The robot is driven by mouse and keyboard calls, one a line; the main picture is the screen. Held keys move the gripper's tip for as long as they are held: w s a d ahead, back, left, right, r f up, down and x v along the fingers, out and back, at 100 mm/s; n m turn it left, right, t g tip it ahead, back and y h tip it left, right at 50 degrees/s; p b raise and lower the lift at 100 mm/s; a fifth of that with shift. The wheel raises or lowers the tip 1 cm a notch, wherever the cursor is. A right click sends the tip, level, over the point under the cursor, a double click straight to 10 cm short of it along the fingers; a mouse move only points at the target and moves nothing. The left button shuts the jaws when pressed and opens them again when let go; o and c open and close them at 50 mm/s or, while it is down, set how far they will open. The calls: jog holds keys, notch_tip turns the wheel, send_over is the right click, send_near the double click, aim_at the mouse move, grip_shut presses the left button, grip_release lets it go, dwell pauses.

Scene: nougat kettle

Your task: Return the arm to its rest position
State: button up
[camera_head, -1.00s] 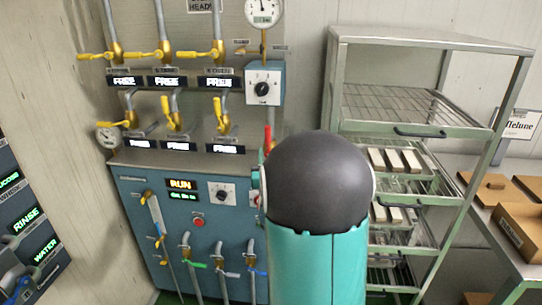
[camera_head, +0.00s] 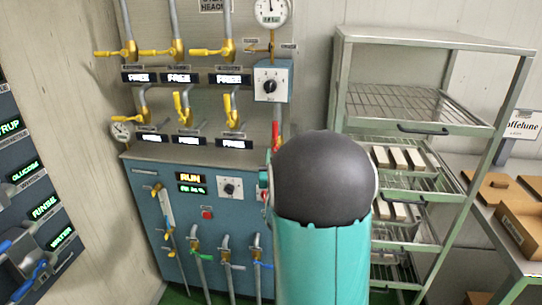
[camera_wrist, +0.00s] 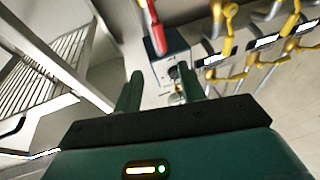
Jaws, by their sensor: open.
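My gripper (camera_wrist: 160,88) shows in the wrist view with its two green fingers apart and nothing between them. Beyond the fingers is a grey-blue box with a black knob (camera_wrist: 173,72), and a red handle (camera_wrist: 152,25) stands near it. In the head view my dark-capped teal arm fills the lower middle and hides part of the blue control panel (camera_head: 150,205). My gripper's fingers are not visible in the head view.
Yellow-handled valves (camera_head: 182,108) and a gauge (camera_head: 271,12) are on the wall panel. A metal rack (camera_head: 430,40) with trays of pale bars stands right of my arm. A bench with brown boxes (camera_head: 522,222) is at far right. A side panel (camera_head: 30,190) is at left.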

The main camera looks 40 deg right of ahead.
jog(key=a+r+n+g+y, duration=0.1)
jog(key=a+n+g+y, duration=0.25)
jog(key=a+y, duration=1.25)
jog(key=s+a+f+n+g+h, duration=0.2)
jog(key=s+a+n+g, duration=0.3)
jog(key=s+a, duration=1.5)
jog(key=shift+s+a+f+g, duration=0.3)
jog(key=shift+a+f+g, duration=0.3)
jog(key=shift+a+g, duration=0.3)
